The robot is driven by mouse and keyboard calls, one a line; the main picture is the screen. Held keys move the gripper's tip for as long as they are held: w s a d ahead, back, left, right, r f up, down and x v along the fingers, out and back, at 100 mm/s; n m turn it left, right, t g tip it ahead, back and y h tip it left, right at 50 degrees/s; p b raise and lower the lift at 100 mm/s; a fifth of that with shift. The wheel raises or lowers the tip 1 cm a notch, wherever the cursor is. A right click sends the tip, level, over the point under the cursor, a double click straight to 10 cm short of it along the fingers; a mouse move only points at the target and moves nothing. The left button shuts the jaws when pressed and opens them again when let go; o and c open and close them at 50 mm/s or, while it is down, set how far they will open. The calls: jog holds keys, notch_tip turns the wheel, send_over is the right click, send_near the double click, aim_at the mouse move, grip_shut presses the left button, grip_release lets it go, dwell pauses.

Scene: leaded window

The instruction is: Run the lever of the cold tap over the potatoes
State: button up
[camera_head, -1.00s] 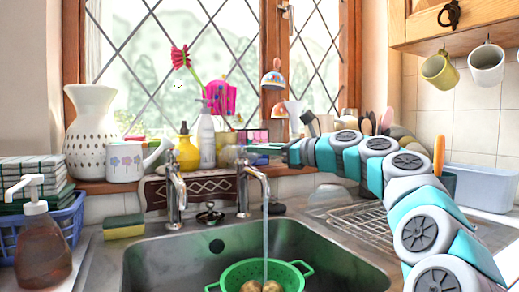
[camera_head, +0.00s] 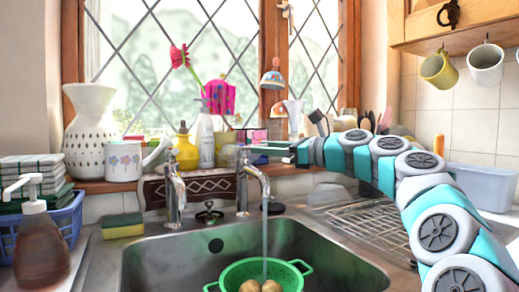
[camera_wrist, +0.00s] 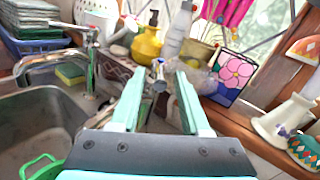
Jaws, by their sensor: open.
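The right-hand tap (camera_head: 246,187) stands at the sink's back edge, and water runs from its spout. Its blue-marked top (camera_wrist: 159,72) shows between my fingers in the wrist view. My gripper (camera_head: 258,149) is open at this tap's top, coming from the right; in the wrist view the gripper (camera_wrist: 158,88) has nothing clasped. Contact with the lever cannot be told, and my fingers partly hide it in the head view. The potatoes (camera_head: 261,287) lie in a green colander (camera_head: 237,274) in the sink, under the stream.
A second tap (camera_head: 174,195) stands to the left. Behind, the sill holds a yellow bottle (camera_head: 186,152), a white spray bottle (camera_head: 206,138) and a flower card (camera_wrist: 233,77). A sponge (camera_head: 122,226) lies left; a wire rack (camera_head: 372,225) lies right.

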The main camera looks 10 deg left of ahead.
jog(key=v, duration=0.5)
jog(key=shift+s+d, duration=0.15)
jog(key=shift+d, duration=0.15)
dwell(0.9)
